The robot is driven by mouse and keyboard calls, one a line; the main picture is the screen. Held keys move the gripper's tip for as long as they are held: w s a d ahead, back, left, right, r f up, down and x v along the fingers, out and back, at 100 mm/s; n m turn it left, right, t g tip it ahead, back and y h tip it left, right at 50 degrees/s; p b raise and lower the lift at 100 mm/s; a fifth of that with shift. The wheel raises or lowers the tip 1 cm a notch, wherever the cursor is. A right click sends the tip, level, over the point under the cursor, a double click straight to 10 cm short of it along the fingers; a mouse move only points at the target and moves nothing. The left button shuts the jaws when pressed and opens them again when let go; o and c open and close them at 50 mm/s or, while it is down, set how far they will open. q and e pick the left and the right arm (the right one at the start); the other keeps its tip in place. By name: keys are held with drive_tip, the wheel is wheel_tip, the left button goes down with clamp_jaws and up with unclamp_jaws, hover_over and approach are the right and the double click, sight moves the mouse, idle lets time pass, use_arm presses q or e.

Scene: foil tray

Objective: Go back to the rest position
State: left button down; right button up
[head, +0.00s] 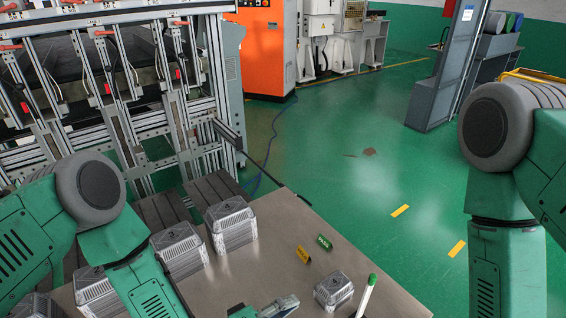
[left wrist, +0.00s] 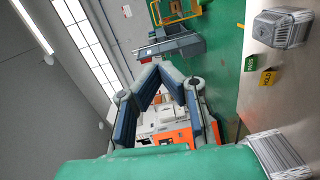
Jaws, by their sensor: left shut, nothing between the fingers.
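My left gripper (head: 286,304) shows at the bottom edge of the head view, low over the table; it is shut and empty. Most of its body is cut off by the frame. A single foil tray (head: 334,290) stands on the metal table to its right, apart from it; it also shows at the top right of the left wrist view (left wrist: 283,28). Stacks of foil trays marked 4 (head: 231,224), 3 (head: 180,250) and 2 (head: 97,292) stand along the table's left side. My right arm hangs at the right; its gripper is out of view.
A green label (head: 324,242) and a yellow label (head: 303,254) stand on the table (head: 270,240). A white stick with a green tip (head: 367,296) rises beside the single tray. A metal frame machine (head: 115,110) stands behind the stacks. Green floor at the right is open.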

use_arm(q)
drive_tip(key=s+a+f+m+g+y+b, duration=0.1)
drive_tip(key=s+a+f+g+y+b, duration=0.1)
drive_tip(key=a+f+b, duration=0.4)
drive_tip(key=s+a+f+m+g+y+b, duration=0.2)
drive_tip(key=s+a+f+y+b, duration=0.3)
drive_tip(key=f, duration=0.9)
drive_tip(key=s+a+f+m+g+y+b, duration=0.2)
drive_tip(key=s+a+f+b, duration=0.3)
drive_tip(key=a+f+b, duration=0.4)
drive_tip(key=shift+a+f+y, duration=0.45)
drive_tip(key=shift+f+y, duration=0.1)
drive_tip(key=shift+y, duration=0.35)
drive_tip(key=s+a+f+g+y+b, duration=0.1)
drive_tip(key=s+a+b, duration=0.1)
drive_tip(key=a, duration=0.1)
drive_tip(key=s+a+f+m+g+y+b, duration=0.1)
drive_tip(key=s+a+b, duration=0.1)
drive_tip(key=s+a+f+g+y+b, duration=0.1)
drive_tip(key=s+a+b, duration=0.1)
drive_tip(key=s+a, duration=0.1)
drive_tip(key=shift+a+f+m, duration=0.3)
drive_tip(key=shift+f+m, duration=0.1)
drive_tip(key=shift+s+a+r+y, duration=0.1)
drive_tip(key=shift+s+r+y, duration=0.1)
drive_tip(key=shift+y, duration=0.1)
use_arm(e)
wheel_tip(320, 180, down, 26)
drive_tip(key=shift+a, duration=0.15)
